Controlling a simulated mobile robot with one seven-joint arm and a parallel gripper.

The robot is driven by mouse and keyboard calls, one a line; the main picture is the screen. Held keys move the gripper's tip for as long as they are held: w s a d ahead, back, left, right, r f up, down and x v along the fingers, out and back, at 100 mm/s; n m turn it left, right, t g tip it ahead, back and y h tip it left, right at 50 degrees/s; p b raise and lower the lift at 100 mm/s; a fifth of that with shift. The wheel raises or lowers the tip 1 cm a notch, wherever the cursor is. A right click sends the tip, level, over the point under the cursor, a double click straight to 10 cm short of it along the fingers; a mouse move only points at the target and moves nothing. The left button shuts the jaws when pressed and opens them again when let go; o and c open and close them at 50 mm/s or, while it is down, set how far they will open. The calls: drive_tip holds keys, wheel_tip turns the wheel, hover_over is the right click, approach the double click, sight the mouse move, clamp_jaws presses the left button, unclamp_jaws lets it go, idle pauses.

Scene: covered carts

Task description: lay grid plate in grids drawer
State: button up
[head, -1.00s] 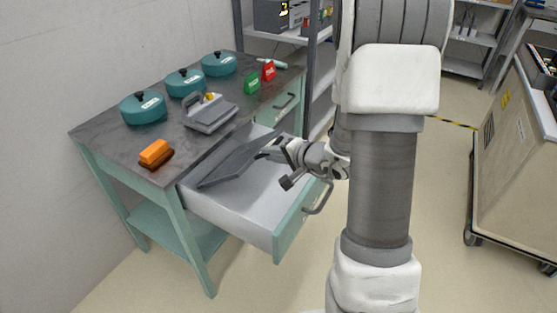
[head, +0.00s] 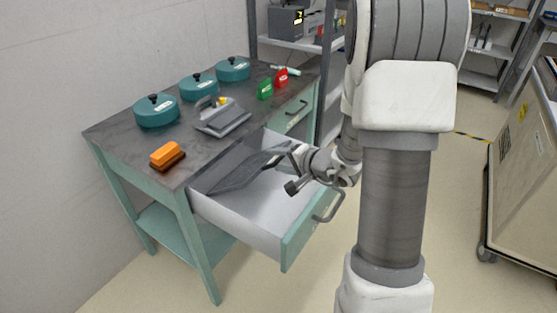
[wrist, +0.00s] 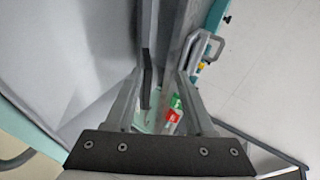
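The grid plate (head: 236,174) is a dark grey sheet. In the head view it sits tilted inside the pulled-out grids drawer (head: 262,226), towards the table side, its lower end near the drawer's left wall. My gripper (head: 277,154) is over the drawer at the plate's upper right end. In the wrist view my gripper (wrist: 160,74) has its fingers apart, with a visible gap between them. A narrow dark strip shows beside the left finger; I cannot tell whether it is the plate's edge or touches the finger.
The drawer belongs to a teal table with a dark top (head: 120,136). On it stand several teal pots (head: 156,110), a grey device (head: 222,118), an orange brush (head: 165,154), and green (head: 265,89) and red (head: 281,78) tags. A covered cart (head: 520,170) stands right.

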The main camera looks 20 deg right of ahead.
drive_tip(key=shift+s, duration=0.1)
drive_tip(key=p+v, duration=0.2)
drive_tip(key=v, duration=1.5)
drive_tip(key=shift+s+d, duration=0.1)
